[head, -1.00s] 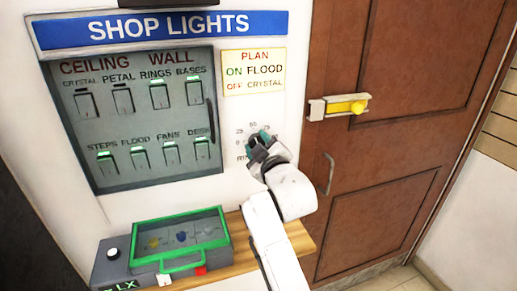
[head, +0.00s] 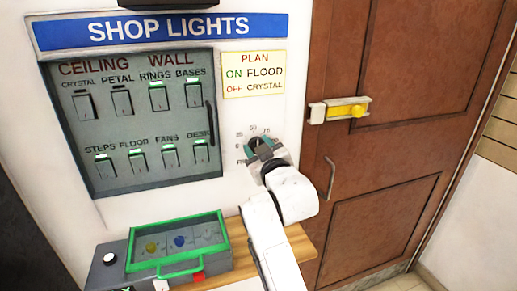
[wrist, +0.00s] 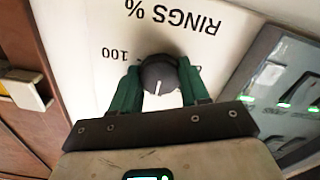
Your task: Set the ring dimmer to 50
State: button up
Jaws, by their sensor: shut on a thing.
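The ring dimmer is a dark round knob (wrist: 160,76) on the white wall panel, with a white pointer line on its face. In the wrist view the labels "RINGS %" and "100" are upside down, and the pointer runs downward, leaning slightly left. In the head view the scale numbers 0, 25, 50 and 75 show around the knob (head: 258,143); the pointer is too small to read there. My gripper (head: 263,150) is at the dial, its green fingers (wrist: 160,88) closed on both sides of the knob. The "50" mark is hidden in the wrist view.
A glazed switch cabinet (head: 140,122) with a dark handle is left of the dial. Below it a green-framed box (head: 181,247) stands on a wooden shelf (head: 238,250). A brown door (head: 385,130) with a yellow bolt (head: 345,109) is to the right.

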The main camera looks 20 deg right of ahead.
jog(key=shift+f, duration=0.15)
jog(key=o, duration=1.1)
jog(key=shift+c, duration=0.2)
jog(key=s+b, duration=0.1)
jog(key=s, duration=0.9)
jog(key=shift+s+b, duration=0.35)
jog(key=shift+s, duration=0.05)
jog(key=s+d+f+m+g, duration=0.1)
jog(key=s+d+f+g, duration=0.15)
jog(key=s+f, duration=0.4)
jog(key=s+d+f+m+g+h, duration=0.1)
jog(key=s+d+f+g, duration=0.2)
jog(key=f, duration=0.7)
jog(key=s+d+f+m+g, duration=0.1)
jog(key=s+f+g, duration=0.2)
jog(key=s+f, duration=0.4)
jog(key=s+f+m+g, duration=0.1)
jog(key=s+f+g, duration=0.3)
jog(key=s, duration=0.7)
jog(key=s+d+f+g, duration=0.1)
jog(key=s+f+g, duration=0.3)
jog(key=s+f, duration=0.4)
jog(key=s, duration=0.3)
jog(key=shift+s+d+f+m+y, duration=0.15)
jog(key=shift+d+f+m+y, duration=0.05)
jog(key=shift+f+m+y, duration=0.2)
